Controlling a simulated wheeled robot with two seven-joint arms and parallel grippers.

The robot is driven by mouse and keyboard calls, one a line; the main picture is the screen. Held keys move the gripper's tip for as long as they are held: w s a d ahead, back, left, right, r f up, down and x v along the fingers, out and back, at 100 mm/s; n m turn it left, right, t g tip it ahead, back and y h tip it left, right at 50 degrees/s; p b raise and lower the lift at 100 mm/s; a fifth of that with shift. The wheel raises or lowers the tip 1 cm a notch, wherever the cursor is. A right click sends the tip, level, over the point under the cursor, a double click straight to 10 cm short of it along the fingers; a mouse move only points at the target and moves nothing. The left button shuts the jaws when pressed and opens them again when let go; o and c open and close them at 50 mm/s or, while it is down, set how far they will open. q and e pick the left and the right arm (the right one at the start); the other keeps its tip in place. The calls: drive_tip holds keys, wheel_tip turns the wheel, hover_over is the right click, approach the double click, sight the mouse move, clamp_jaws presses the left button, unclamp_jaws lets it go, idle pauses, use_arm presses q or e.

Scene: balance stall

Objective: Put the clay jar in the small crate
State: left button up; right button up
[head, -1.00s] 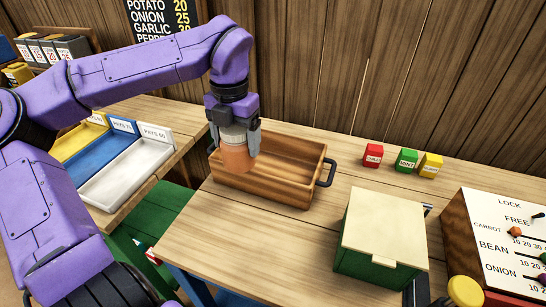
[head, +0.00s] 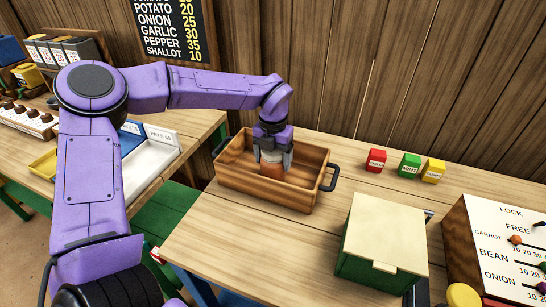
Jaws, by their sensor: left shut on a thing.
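The clay jar (head: 272,169) is orange-brown with a pale upper part, and it is inside the small crate, near its middle. The small crate (head: 262,191) is a wooden box with dark side handles on the table. My left gripper (head: 273,156) points down into the crate and is shut on the jar's upper part. The jar's lower part is partly hidden by the crate's front wall, so I cannot tell whether it touches the crate floor. My right gripper is not in view.
A green box with a cream lid (head: 385,235) stands right of the crate. Red (head: 376,160), green (head: 409,165) and yellow (head: 433,171) blocks sit by the back wall. A lever board (head: 505,250) is at far right. Trays (head: 150,160) are at left.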

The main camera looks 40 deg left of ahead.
use_arm(q)
drive_tip(key=shift+d+f, duration=0.1)
drive_tip(key=shift+f, duration=0.05)
drive_tip(key=o, duration=1.2)
drive_tip(key=shift+c, duration=0.2)
wheel_tip(320, 180, up, 12)
drive_tip(key=shift+r, duration=0.25)
drive_tip(key=shift+s+f, duration=0.1)
